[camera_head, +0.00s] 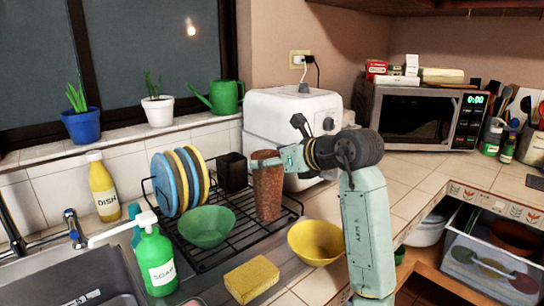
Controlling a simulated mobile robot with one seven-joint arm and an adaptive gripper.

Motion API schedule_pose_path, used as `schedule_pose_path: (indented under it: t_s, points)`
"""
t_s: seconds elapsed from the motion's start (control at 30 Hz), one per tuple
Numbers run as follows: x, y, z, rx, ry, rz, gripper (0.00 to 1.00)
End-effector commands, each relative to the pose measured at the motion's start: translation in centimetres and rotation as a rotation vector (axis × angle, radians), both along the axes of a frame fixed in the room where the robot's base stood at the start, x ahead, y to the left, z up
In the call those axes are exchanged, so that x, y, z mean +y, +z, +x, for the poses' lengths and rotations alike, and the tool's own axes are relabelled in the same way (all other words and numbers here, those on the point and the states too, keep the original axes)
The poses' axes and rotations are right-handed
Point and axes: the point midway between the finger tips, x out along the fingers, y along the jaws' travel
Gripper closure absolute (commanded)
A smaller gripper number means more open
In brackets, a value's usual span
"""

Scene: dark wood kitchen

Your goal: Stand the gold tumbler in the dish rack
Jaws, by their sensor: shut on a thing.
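The tumbler (268,190), a tall speckled brown-gold cup, is upright over the right part of the black wire dish rack (233,240). My gripper (281,160) comes from the right and is shut on the tumbler near its rim. The fingers are partly hidden by the wrist and the cup. The tumbler's base is at the rack's wires; I cannot tell whether it rests on them or hangs just above.
Several blue and yellow plates (181,182), a green bowl (207,227) and a black holder (232,172) stand in the rack. A yellow bowl (316,243) is at its right, a sponge (251,281) in front. A white appliance (290,115) stands behind. An open drawer (485,265) is at lower right.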

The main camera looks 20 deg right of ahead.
Motion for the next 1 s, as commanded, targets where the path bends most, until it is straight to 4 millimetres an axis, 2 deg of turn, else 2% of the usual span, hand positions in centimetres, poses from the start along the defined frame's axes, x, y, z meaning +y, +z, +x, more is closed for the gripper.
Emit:
schedule_pose_path:
  t_s: [0.33,0.37,0.63,1.0]
  points:
    - [0.01,-0.42,-0.03,-0.002,0.000,0.000,0.97]
    - [0.02,-0.39,-0.02,-0.001,0.000,-0.001,0.34]
    - [0.03,-0.34,-0.01,0.000,0.001,0.000,0.16]
    - [0.04,-0.02,-0.02,-0.001,0.001,0.000,0.15]
